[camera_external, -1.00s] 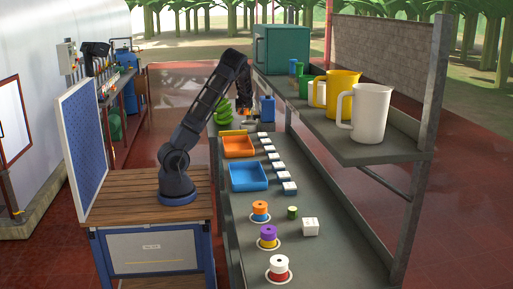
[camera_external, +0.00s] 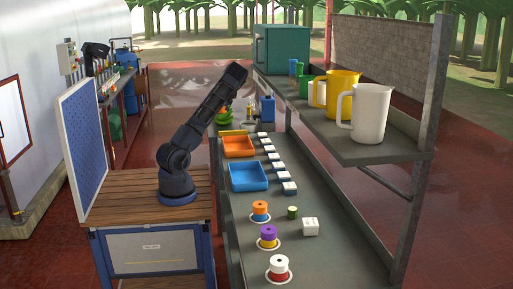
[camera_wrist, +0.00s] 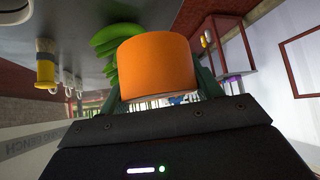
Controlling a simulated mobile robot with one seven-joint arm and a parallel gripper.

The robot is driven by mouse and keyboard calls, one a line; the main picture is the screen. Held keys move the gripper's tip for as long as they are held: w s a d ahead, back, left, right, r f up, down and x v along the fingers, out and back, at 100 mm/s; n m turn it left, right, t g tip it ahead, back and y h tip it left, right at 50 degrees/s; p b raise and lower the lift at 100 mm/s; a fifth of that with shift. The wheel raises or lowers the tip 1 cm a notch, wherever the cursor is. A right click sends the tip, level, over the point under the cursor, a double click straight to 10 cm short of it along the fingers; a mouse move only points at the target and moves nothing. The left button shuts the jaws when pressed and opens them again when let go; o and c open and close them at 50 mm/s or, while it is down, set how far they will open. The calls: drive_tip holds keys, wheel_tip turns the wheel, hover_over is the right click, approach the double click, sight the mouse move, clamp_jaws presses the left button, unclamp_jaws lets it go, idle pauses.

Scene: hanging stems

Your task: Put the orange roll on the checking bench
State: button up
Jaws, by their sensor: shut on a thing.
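The orange roll (camera_wrist: 157,66) fills the middle of the wrist view. My gripper (camera_wrist: 160,84) is shut on it, with a dark finger at either side. In the external view the forearm now hides the gripper and the held roll. A pale panel (camera_wrist: 32,143) with lettering that ends in "BENCH" shows at the lower left of the wrist view. I cannot tell for sure which bench in the external view is the checking bench.
The long grey bench (camera_external: 341,262) carries an orange tray (camera_external: 238,146), a blue tray (camera_external: 248,177), white blocks and coloured spools, one orange over blue (camera_external: 260,207). A shelf (camera_external: 375,153) with jugs stands above it. Another bench (camera_external: 121,91) stands along the left wall.

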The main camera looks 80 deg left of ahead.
wheel_tip(320, 180, down, 15)
drive_tip(key=shift+r, duration=0.1)
idle(0.5)
drive_tip(key=shift+f, duration=0.2)
drive_tip(key=o, duration=1.1)
drive_tip(key=shift+c, duration=0.2)
drive_tip(key=shift+r, duration=0.2)
drive_tip(key=v, duration=1.2)
drive_tip(key=shift+d, duration=0.1)
